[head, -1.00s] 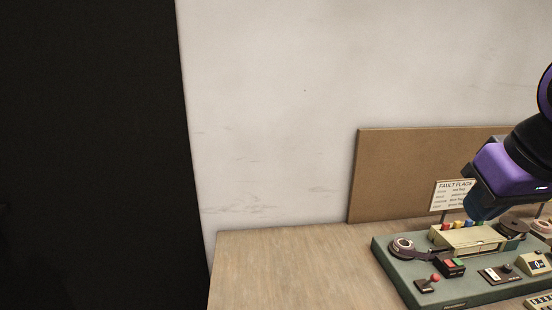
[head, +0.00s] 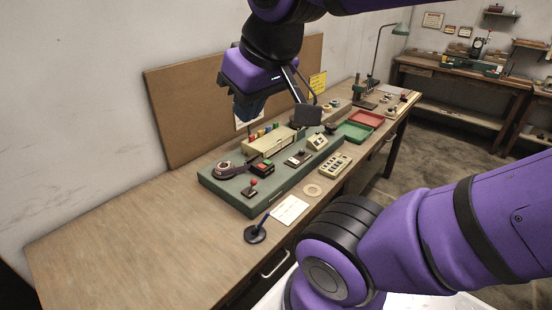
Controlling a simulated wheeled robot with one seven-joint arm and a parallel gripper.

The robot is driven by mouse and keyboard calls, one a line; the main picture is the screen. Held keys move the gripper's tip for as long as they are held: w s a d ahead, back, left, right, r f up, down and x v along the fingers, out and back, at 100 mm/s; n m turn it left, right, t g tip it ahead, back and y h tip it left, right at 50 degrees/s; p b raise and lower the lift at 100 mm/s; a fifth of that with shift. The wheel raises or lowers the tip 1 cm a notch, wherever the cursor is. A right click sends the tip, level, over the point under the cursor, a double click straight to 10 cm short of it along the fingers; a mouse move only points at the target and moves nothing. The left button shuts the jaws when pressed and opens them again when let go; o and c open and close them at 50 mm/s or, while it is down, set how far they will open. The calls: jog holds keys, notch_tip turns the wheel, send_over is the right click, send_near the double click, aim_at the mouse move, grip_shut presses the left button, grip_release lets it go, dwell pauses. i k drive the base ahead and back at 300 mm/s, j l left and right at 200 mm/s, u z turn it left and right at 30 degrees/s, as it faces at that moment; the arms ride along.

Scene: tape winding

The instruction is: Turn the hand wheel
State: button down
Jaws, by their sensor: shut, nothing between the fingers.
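The tape-winding machine has a green base (head: 238,199) and stands on the wooden bench. A dark tape reel (head: 229,170) lies at its left end, and a cream housing (head: 268,140) with coloured tabs runs along its back. A red-knobbed lever (head: 252,187), a red and green switch (head: 262,167) and a small counter box (head: 318,142) sit on it. I cannot make out a hand wheel for certain; my arm hides part of the back. My gripper (head: 245,113) is shut and empty, pointing down, and appears above the back of the machine, not touching it.
A black round-based stand (head: 255,235), a white card (head: 289,210) and a tan ring (head: 312,190) lie in front of the machine. Red (head: 367,119) and green (head: 353,132) trays are beyond it. A brown board (head: 190,115) stands behind. The bench's left part is clear.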

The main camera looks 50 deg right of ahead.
aim_at(330, 126)
jog(key=z, duration=1.65)
